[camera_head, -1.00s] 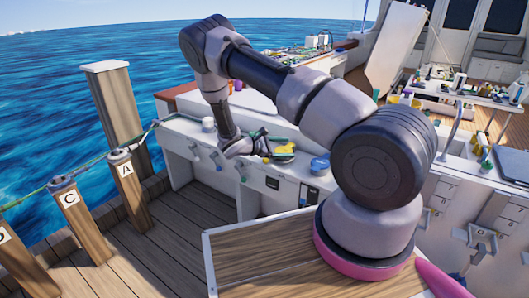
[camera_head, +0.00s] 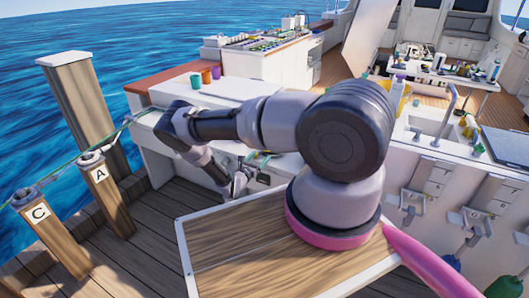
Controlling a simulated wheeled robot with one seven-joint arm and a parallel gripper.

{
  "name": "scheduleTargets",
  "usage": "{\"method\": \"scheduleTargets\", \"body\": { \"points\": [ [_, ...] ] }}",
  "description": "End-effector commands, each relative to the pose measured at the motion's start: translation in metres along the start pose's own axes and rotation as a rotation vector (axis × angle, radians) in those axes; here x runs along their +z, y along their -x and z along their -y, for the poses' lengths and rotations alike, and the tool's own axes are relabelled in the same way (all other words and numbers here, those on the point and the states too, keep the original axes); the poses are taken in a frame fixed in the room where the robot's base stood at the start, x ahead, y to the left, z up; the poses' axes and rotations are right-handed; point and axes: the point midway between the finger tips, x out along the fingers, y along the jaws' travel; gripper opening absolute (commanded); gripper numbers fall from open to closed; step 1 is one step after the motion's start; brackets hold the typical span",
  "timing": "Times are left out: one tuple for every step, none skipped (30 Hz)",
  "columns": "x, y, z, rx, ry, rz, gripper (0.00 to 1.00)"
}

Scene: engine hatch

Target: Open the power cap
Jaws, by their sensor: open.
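My gripper (camera_head: 238,186) is small in the view, low in front of the white side wall of the boat, with its jaws open. I see nothing held in it. My arm reaches across the view and covers part of the wall and counter behind it. I cannot pick out the power cap for sure; it may be hidden behind my arm. A small dark panel (camera_head: 264,179) on the white wall shows just right of my gripper. The gap between my gripper and the wall is too small to judge.
Wooden posts (camera_head: 105,195) with a green rope stand at left along the dock. Brown deck planking (camera_head: 140,255) is clear at lower left.

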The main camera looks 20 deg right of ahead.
Motion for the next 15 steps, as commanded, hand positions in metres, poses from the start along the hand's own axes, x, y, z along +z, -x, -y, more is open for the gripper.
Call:
{"method": "scheduleTargets", "body": {
  "points": [
    [0.000,-0.011,0.002,-0.004,-0.001,0.000,0.80],
    [0.000,-0.017,0.001,-0.004,-0.001,0.000,0.80],
    [0.000,-0.024,0.001,-0.003,-0.001,-0.001,0.80],
    [0.000,-0.029,0.001,-0.003,-0.001,-0.001,0.80],
    [0.000,-0.033,0.002,-0.003,-0.001,-0.001,0.80],
    [-0.001,-0.038,0.001,-0.003,-0.001,-0.001,0.80],
    [-0.001,-0.042,0.001,-0.003,-0.001,-0.001,0.80],
    [-0.001,-0.045,0.001,-0.002,-0.001,-0.002,0.80],
    [-0.001,-0.048,0.001,-0.002,0.000,-0.002,0.80],
    [-0.001,-0.051,0.001,-0.002,0.000,-0.001,0.80],
    [0.000,-0.052,0.001,-0.002,0.000,-0.001,0.80],
    [0.000,-0.054,0.001,-0.002,0.000,-0.001,0.80],
    [0.000,-0.055,0.001,-0.001,0.000,-0.001,0.80],
    [0.000,-0.055,0.000,-0.001,0.000,-0.001,0.80],
    [0.000,-0.056,0.000,-0.001,0.000,-0.001,0.80]
  ]
}}
